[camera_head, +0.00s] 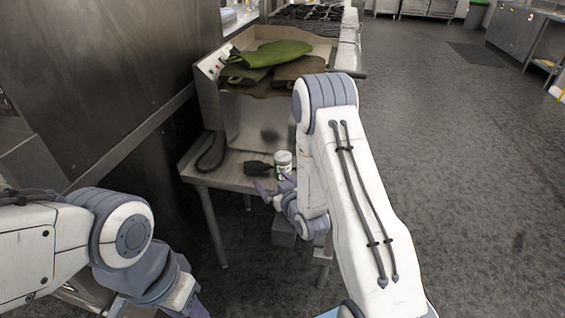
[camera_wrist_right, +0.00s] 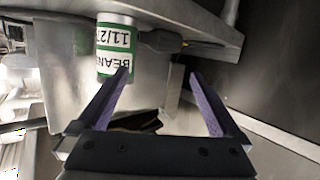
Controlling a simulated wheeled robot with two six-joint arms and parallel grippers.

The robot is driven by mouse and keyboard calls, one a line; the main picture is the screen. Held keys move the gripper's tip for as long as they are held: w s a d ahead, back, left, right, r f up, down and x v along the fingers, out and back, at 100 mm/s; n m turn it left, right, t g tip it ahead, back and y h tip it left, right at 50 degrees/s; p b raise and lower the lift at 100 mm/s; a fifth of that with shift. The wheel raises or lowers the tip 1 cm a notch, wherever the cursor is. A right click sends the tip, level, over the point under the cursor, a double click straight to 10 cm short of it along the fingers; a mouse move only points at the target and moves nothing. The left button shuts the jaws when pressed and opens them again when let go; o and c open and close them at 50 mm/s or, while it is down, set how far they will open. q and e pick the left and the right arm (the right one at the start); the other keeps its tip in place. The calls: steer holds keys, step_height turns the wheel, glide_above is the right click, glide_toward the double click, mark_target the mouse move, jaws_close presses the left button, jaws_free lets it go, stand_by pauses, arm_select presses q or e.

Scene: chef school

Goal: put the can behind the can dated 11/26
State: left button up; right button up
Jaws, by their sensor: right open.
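A white can with a green label (camera_head: 282,160) stands on the steel side table. In the right wrist view, which is upside down, the can (camera_wrist_right: 115,47) reads "BEAN" and a date that looks like 11/27, its last digit partly cut. My right gripper (camera_head: 273,187) is open and empty just in front of the can. In the wrist view its fingers (camera_wrist_right: 160,76) are apart, with the left fingertip overlapping the can's edge. No second can shows clearly. My left gripper (camera_head: 192,306) is mostly cut off at the bottom edge of the head view.
The steel table (camera_head: 228,180) also bears a dark object (camera_head: 257,168) just left of the can and a dark curved item (camera_head: 212,150). Green cloth (camera_head: 270,53) and brown cloth lie on the appliance behind. Open floor lies to the right.

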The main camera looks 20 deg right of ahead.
mark_target(283, 156)
steer(key=s+d+m+t+h, duration=0.2)
steer(key=s+d+t, duration=0.1)
steer(key=d, duration=0.3)
steer(key=w, duration=0.3)
steer(key=w+p, duration=0.1)
steer(key=w, duration=0.3)
steer(key=w+p, duration=0.1)
steer(key=w, duration=0.2)
steer(key=shift+w+d+r, duration=0.1)
steer(key=shift+w+r, duration=0.25)
steer(key=shift+r, duration=0.05)
steer(key=c, duration=1.4)
steer(key=shift+r, duration=0.1)
jaws_close()
steer(key=shift+r, duration=0.1)
